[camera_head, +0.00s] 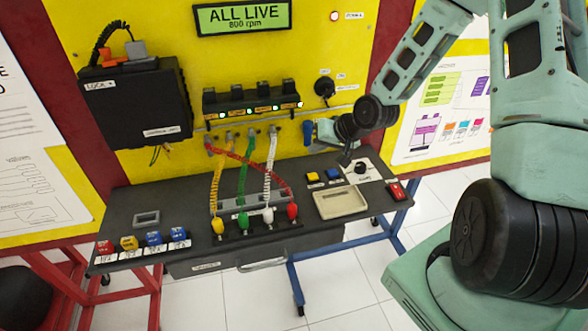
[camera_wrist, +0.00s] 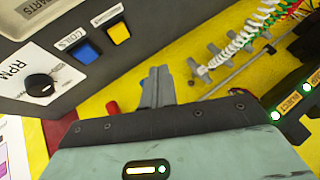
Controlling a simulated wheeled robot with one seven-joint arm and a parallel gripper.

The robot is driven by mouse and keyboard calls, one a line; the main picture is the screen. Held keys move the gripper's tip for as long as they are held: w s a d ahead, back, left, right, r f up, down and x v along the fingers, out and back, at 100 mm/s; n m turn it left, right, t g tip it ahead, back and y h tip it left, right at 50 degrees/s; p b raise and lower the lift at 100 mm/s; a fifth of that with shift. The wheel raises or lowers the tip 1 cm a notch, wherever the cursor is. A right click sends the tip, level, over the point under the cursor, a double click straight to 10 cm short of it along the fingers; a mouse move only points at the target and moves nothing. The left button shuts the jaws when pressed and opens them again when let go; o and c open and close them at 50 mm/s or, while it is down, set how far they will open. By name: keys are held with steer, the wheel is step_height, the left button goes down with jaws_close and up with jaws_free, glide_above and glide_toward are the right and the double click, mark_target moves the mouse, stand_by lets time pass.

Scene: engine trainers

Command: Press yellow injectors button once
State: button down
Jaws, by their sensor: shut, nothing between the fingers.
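The yellow button (camera_head: 313,177) sits on the dark bench top, left of a blue button (camera_head: 332,173). In the wrist view the yellow button (camera_wrist: 118,32) is at the top, beside the blue button (camera_wrist: 86,50) labelled COILS. The label by the yellow one is too small to read surely. My gripper (camera_wrist: 157,85) is shut and empty, its fingers apart from the yellow button in the picture. In the head view my wrist is above and behind the buttons, near the yellow panel; the fingertips are hard to make out there.
An RPM knob (camera_head: 361,167) and a red switch (camera_head: 397,190) are right of the buttons. A beige tray (camera_head: 340,203) lies in front. Coiled leads (camera_head: 242,185) hang at left. The display (camera_head: 243,17) reads ALL LIVE, 800 rpm.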

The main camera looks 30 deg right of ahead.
steer(key=shift+w+d+r+m+t, duration=0.3)
steer(key=shift+w+d+m+t, duration=0.1)
steer(key=shift+w+d, duration=0.25)
steer(key=shift+f, duration=0.15)
steer(key=b, duration=0.7)
glide_above(316, 177)
step_height(316, 177, down, 7)
steer(key=shift+r, duration=0.15)
steer(key=shift+f+b, duration=0.3)
steer(key=shift+f, duration=0.65)
steer(key=shift+f, duration=0.1)
stand_by(0.5)
steer(key=shift+f, duration=0.3)
steer(key=shift+f+b, duration=0.4)
steer(key=shift+f, duration=0.05)
stand_by(0.8)
steer(key=shift+r, duration=0.15)
steer(key=shift+r+p, duration=0.75)
steer(key=shift+p, duration=0.1)
